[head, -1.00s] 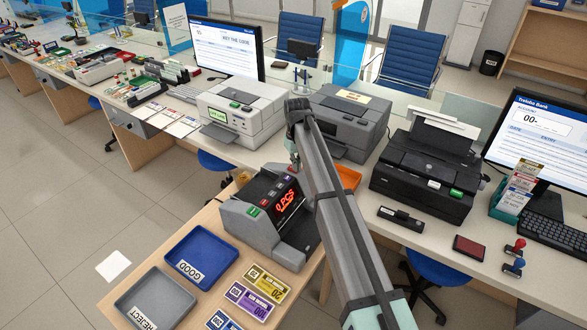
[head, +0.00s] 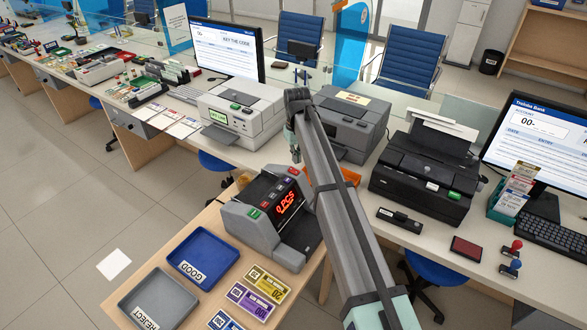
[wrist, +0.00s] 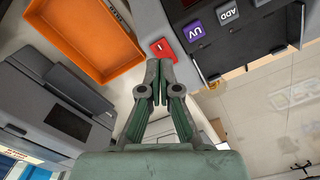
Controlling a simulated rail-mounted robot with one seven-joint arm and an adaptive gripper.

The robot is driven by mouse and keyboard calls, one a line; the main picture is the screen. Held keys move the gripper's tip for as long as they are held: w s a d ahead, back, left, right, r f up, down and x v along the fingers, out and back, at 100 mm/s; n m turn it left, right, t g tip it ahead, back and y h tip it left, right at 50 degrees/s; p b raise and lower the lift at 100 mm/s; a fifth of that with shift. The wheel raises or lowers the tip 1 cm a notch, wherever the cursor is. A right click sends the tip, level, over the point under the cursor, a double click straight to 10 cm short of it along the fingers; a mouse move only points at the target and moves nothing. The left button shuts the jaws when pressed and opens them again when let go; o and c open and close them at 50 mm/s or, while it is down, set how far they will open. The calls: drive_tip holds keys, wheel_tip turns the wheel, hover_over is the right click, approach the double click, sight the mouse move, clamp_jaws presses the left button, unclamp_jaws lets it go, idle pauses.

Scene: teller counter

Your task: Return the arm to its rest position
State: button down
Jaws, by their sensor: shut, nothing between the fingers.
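My arm reaches up the middle of the head view, and my gripper (head: 296,158) hangs at its far end, just above the back of the note counter (head: 244,228). In the wrist view the two gripper fingers (wrist: 160,66) are shut together and hold nothing. Their tips point toward the red button (wrist: 161,48) on the note counter's panel. In the head view a gap shows between the fingertips and the panel. The counter's display (head: 286,203) shows red characters reading "0 PCS".
An orange tray (wrist: 82,38) lies beside the counter, mostly hidden behind my arm in the head view. Printers (head: 243,112) and a black printer (head: 424,175) stand close by. A blue GOOD tray (head: 232,252) and grey REJECT tray (head: 185,292) sit in front, by note bundles (head: 260,300).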

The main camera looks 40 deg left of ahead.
drive_tip(key=shift+r+p, duration=0.35)
drive_tip(key=shift+r, duration=0.7)
